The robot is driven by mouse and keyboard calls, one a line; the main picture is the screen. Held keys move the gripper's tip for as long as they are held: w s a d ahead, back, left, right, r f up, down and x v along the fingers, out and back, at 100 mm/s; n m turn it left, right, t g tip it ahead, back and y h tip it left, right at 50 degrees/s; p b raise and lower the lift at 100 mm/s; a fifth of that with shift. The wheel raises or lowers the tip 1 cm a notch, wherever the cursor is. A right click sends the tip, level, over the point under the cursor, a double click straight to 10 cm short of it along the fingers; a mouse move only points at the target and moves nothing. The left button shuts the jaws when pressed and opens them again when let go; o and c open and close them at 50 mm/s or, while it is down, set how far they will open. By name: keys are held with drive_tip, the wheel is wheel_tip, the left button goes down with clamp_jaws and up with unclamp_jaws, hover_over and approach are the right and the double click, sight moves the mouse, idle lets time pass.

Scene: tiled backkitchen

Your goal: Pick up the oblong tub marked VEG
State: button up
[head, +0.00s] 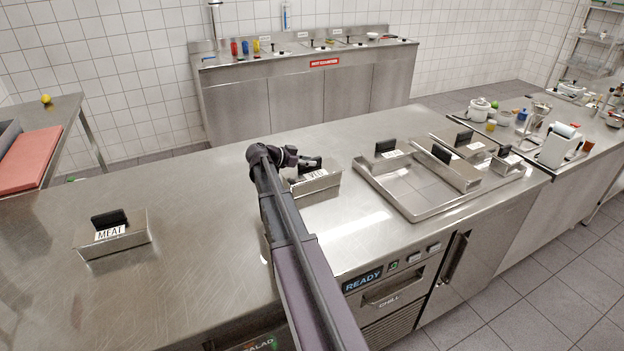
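A steel tub with a white label (318,186) stands on the counter near the middle. Its label is partly hidden and seems to begin with V; I cannot read it fully. My gripper (311,165) is at the top of this tub, where the other tubs carry a black upright grip. It is dark and small here, so I cannot tell whether its fingers are open or shut, or whether they touch the tub. My arm comes up from the bottom edge and hides the tub's left side.
A similar tub marked MEAT (112,240) stands at left. A shallow steel tray (416,213) at right holds several tubs with black grips, including a long one (462,177). The counter between the MEAT tub and my arm (200,190) is clear. Panels marked READY and CHILL are on the front.

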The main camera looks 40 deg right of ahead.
clamp_jaws()
drive_tip(key=shift+r, duration=0.15)
wheel_tip(320, 180, up, 10)
drive_tip(key=p, duration=1)
drive_tip(key=shift+f, duration=0.2)
idle(0.5)
